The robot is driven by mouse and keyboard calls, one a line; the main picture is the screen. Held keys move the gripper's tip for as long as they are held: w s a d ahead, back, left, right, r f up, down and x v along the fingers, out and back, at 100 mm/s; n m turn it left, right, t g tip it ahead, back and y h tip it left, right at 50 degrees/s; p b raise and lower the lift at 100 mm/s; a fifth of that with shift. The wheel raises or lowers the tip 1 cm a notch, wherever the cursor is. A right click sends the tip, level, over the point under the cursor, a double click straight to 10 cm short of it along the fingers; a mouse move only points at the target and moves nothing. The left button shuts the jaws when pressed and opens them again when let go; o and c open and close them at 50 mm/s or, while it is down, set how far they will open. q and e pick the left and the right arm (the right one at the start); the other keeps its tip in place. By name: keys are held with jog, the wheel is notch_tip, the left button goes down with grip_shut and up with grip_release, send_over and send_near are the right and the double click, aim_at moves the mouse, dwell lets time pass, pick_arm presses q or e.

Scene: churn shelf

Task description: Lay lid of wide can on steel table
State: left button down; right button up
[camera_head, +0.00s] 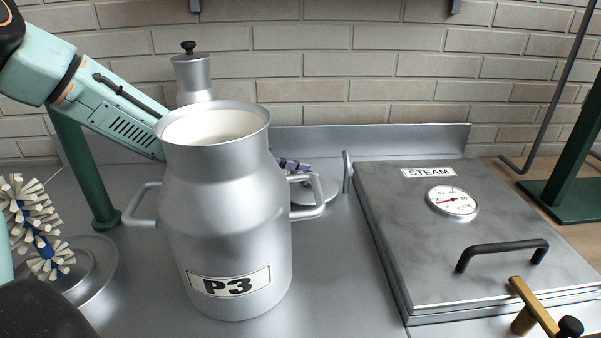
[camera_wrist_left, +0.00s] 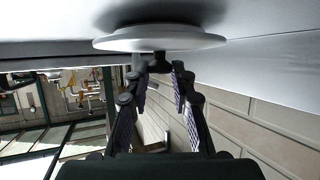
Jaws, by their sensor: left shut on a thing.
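The wide can (camera_head: 225,215), labelled P3, stands upright and open on the steel table (camera_head: 345,300), with white liquid inside. My left arm passes behind it. My left gripper (camera_head: 291,165) shows only as purple finger pads right of the can's neck; the can hides the rest. The wide can's lid (camera_head: 322,192) is a round metal disc, partly hidden behind the can and its right handle. In the left wrist view the lid (camera_wrist_left: 160,40) lies close to the grey table surface, its black knob (camera_wrist_left: 158,62) between my fingers (camera_wrist_left: 160,78). I cannot tell if it touches the table.
A narrower can (camera_head: 193,78) with a black-knobbed lid stands behind. A steam box (camera_head: 440,245) with gauge and black handle fills the right. A bristle brush (camera_head: 40,235) stands over a round metal base (camera_head: 98,285) at left. Green posts flank the table; a brick wall is behind.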

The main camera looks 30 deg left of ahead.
pick_arm(q)
jog(key=c, duration=1.1)
grip_release()
jog(key=shift+w+f, duration=0.1)
jog(key=shift+f, duration=0.15)
jog(key=shift+r, duration=0.1)
